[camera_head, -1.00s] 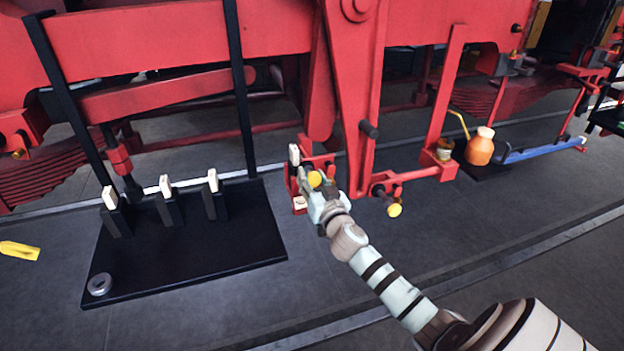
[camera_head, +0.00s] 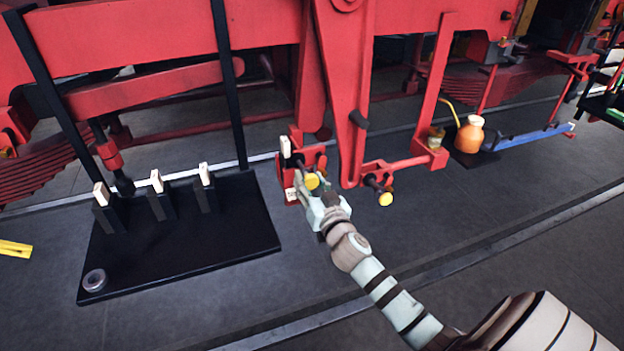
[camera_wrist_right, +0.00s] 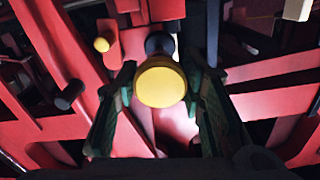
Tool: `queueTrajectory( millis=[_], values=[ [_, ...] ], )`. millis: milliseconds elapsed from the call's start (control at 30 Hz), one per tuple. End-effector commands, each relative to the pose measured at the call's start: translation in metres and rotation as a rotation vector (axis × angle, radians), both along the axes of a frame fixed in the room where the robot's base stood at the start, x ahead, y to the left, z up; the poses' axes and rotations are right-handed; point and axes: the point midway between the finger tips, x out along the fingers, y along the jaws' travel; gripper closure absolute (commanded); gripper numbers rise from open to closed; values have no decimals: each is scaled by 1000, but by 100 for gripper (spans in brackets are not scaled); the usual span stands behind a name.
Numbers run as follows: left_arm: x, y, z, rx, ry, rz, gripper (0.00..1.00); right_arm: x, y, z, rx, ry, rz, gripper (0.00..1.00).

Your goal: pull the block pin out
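A pin with a round yellow knob (camera_head: 312,181) sticks out of a red block (camera_head: 291,188) at the foot of the red machinery. My right gripper (camera_head: 314,187) is at this knob. In the right wrist view the knob (camera_wrist_right: 161,86) lies between the two dark green fingers of the gripper (camera_wrist_right: 162,72). The fingers stand apart, one on each side, close to the knob's edges; I see no clear contact. A second yellow knob (camera_head: 385,199) is on a red bracket to the right; which one is the block pin is not labelled. My left gripper is not in view.
A black stand (camera_head: 178,245) with several white-tipped posts and a grey ring (camera_head: 94,280) lies to the left. An orange jug (camera_head: 470,134) and a blue bar (camera_head: 530,138) are at the right. A red lever (camera_head: 345,90) hangs close beside the gripper. The front floor is clear.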

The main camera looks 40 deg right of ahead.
Motion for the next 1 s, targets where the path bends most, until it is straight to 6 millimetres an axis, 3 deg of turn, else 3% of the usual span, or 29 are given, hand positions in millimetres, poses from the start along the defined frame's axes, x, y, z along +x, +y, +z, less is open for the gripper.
queueTrajectory(
  millis=[33,100,467,567,800,1000],
  values=[
    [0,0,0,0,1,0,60,0,0,-1,0,1,-1,54],
    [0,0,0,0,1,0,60,0,-1,-1,0,1,-1,44],
    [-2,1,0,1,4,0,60,-6,1,0,-1,0,0,44],
    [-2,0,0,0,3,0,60,-23,6,0,-2,1,0,44],
    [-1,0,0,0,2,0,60,-87,23,-1,-1,3,-1,44],
    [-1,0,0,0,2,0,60,-116,30,1,-1,0,-1,44]
  ],
)
